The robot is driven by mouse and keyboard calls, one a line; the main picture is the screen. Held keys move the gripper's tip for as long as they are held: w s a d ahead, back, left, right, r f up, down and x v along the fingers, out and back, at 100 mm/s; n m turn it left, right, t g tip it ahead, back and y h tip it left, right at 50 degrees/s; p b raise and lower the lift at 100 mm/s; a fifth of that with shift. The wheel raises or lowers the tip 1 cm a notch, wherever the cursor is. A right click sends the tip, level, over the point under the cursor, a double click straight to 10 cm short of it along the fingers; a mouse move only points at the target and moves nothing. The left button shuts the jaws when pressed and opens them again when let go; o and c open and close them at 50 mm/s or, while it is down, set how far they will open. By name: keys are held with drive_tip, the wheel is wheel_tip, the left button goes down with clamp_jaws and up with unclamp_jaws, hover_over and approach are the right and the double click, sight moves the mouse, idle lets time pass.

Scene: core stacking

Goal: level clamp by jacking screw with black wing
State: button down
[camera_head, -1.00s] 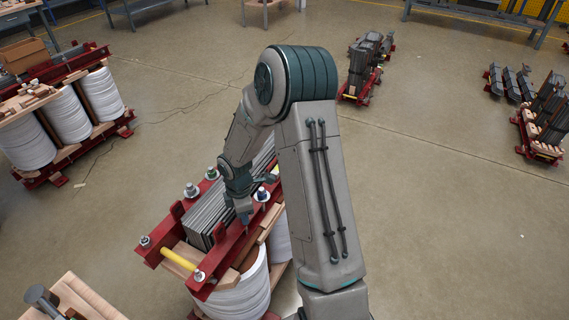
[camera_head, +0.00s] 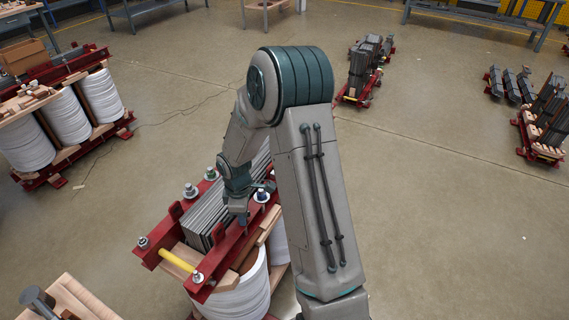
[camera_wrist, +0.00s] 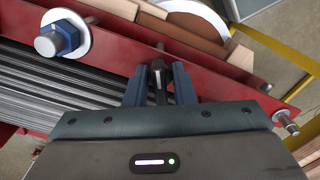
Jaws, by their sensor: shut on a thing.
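The red clamp (camera_head: 222,262) is a pair of long beams along a stack of grey core sheets (camera_head: 203,237), above white coils. In the wrist view the near red beam (camera_wrist: 228,88) runs slantwise across the picture. The jacking screw with black wing (camera_wrist: 158,72) stands upright at this beam, its dark top between my fingers. My gripper (camera_wrist: 159,88) is shut on it, one blue-grey finger on each side. The screw's lower part is hidden by my gripper. In the head view my gripper (camera_head: 243,220) reaches down at the near beam, and the screw cannot be made out.
A large bolt with a blue nut (camera_wrist: 66,38) stands on the beam, left of my gripper in the wrist view. A yellow rod (camera_head: 178,260) crosses the clamp's near end. A wooden bench with a mallet (camera_head: 80,298) is at the front left.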

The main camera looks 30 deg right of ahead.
drive_tip(key=shift+w+r+m, duration=0.1)
drive_tip(key=shift+w+m, duration=0.05)
drive_tip(key=shift+m, duration=0.65)
drive_tip(key=shift+m+b, duration=0.5)
drive_tip(key=shift+m, duration=0.9)
